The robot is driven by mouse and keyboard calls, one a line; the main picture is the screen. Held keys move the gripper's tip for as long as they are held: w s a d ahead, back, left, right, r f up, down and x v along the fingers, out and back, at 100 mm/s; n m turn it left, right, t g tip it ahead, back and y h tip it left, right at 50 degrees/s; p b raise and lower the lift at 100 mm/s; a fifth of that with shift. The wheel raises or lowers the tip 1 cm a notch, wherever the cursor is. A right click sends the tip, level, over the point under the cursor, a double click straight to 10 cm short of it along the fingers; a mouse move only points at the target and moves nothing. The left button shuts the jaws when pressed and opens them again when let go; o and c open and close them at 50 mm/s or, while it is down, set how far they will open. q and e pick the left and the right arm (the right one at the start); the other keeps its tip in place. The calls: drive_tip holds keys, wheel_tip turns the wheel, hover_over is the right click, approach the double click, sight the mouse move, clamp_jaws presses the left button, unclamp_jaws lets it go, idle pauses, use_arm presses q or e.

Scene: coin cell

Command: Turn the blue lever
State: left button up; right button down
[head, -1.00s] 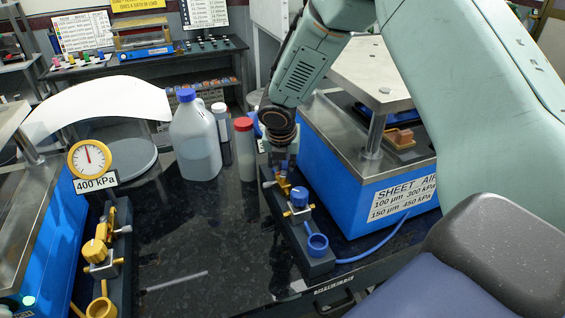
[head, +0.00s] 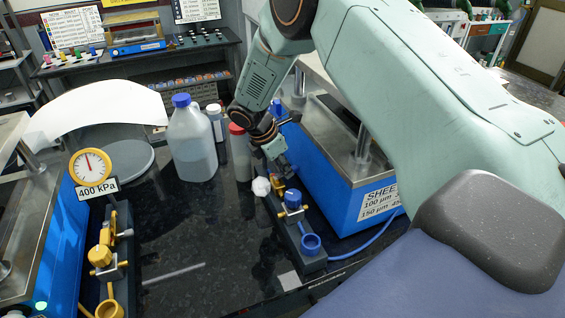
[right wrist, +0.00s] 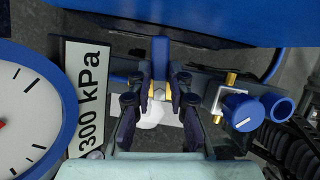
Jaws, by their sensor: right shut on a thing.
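The blue lever (right wrist: 161,58) shows upright between the two dark fingertips of my right gripper (right wrist: 161,90) in the right wrist view. The gripper is shut on it. In the head view my right gripper (head: 281,168) is at the far end of the blue-knobbed valve block (head: 313,262), and its fingers largely hide the lever. A round blue knob (head: 293,198) and a blue ring (head: 311,244) are on the same block, nearer me. They also show at the right in the wrist view. My left gripper is not in view.
A 300 kPa sign (right wrist: 88,98) and gauge (right wrist: 22,112) are close on the wrist view's left. The blue sheet machine (head: 340,190) is right of the block. A jug (head: 190,140) and red-capped bottle (head: 239,155) stand behind-left. A yellow-knobbed block (head: 107,270) is at left.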

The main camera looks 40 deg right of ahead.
drive_tip(key=shift+s+m+g, duration=0.1)
drive_tip(key=shift+m+g, duration=0.2)
drive_tip(key=shift+m, duration=0.6)
drive_tip(key=c, duration=1.2)
unclamp_jaws()
drive_tip(key=shift+s+a, duration=0.1)
drive_tip(key=shift+r, duration=0.1)
drive_tip(key=v, duration=1.2)
